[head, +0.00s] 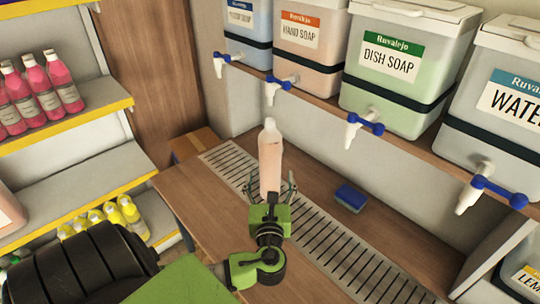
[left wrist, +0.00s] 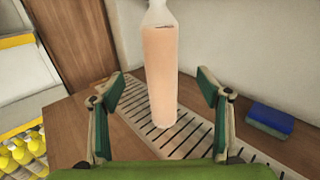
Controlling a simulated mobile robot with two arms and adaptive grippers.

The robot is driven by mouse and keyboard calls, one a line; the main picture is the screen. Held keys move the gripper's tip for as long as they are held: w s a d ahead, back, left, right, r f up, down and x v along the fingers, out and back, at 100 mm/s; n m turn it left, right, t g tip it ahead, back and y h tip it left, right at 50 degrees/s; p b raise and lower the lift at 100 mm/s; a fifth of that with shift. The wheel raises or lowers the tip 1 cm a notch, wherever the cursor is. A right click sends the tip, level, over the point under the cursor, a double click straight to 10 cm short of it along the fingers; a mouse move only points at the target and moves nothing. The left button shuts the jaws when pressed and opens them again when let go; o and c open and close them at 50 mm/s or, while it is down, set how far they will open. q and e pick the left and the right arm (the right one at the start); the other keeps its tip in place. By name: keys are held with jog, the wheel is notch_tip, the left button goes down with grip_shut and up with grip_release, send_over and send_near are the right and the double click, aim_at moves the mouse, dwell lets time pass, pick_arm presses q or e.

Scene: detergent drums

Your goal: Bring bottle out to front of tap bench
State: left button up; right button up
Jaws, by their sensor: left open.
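A clear bottle (head: 270,160) filled with pale orange liquid stands upright on the slatted drain grate (head: 335,245) of the wooden tap bench (head: 195,195), towards its far left part. My left gripper (head: 271,188) is at the near side of the bottle, low down, with its fingers spread. In the left wrist view the bottle (left wrist: 161,75) stands ahead between the two open fingers (left wrist: 160,95), with a visible gap on each side. My right gripper is not in view.
Labelled drums with blue-handled taps, such as the hand soap (head: 305,42) and dish soap (head: 405,65), line a shelf above the bench. A blue sponge (head: 350,197) lies right of the bottle. Left shelves hold pink bottles (head: 40,90) and yellow bottles (head: 120,217). The bench's front strip looks clear.

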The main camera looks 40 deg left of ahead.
aim_at(270, 156)
pick_arm(q)
jog(key=x, duration=0.2)
jog(key=r+x, duration=0.1)
jog(key=x, duration=0.1)
jog(key=shift+w+a+p, duration=0.15)
jog(key=shift+w+p, duration=0.05)
jog(key=shift+p, duration=0.1)
jog(key=x, duration=0.7)
jog(key=shift+w+f+p, duration=0.1)
jog(key=shift+p, duration=0.2)
jog(key=shift+w+a+f, duration=0.1)
jog(key=shift+w+a, duration=0.35)
jog(key=shift+a, duration=0.1)
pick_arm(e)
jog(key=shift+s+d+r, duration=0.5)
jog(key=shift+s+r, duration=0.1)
